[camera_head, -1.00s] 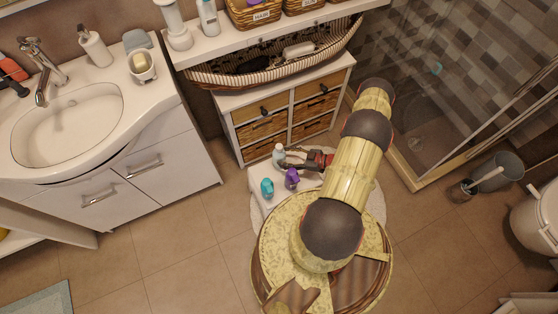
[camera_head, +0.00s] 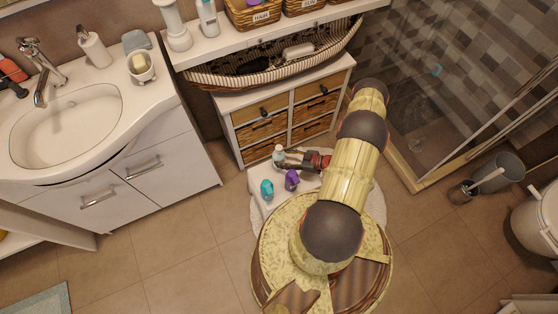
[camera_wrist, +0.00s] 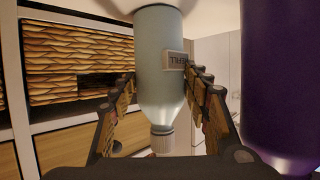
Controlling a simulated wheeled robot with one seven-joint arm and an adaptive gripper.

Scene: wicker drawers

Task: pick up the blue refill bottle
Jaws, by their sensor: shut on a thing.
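The pale blue refill bottle (camera_head: 279,154) stands at the back left of a white surface, in front of the wicker drawers. In the wrist view the bottle (camera_wrist: 160,65) appears upside down, with its cap low in the picture and a "REFILL" label on its side. My gripper (camera_head: 284,157) reaches it from the right. In the wrist view the fingers of my gripper (camera_wrist: 161,84) lie on either side of the bottle, shut on it. I cannot tell whether its base is clear of the surface.
A purple bottle (camera_head: 292,180) stands close in front of my gripper and fills the right of the wrist view (camera_wrist: 280,80). A teal bottle (camera_head: 267,190) stands nearer the front left. The wicker drawer unit (camera_head: 262,130) is close behind. Open floor lies left.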

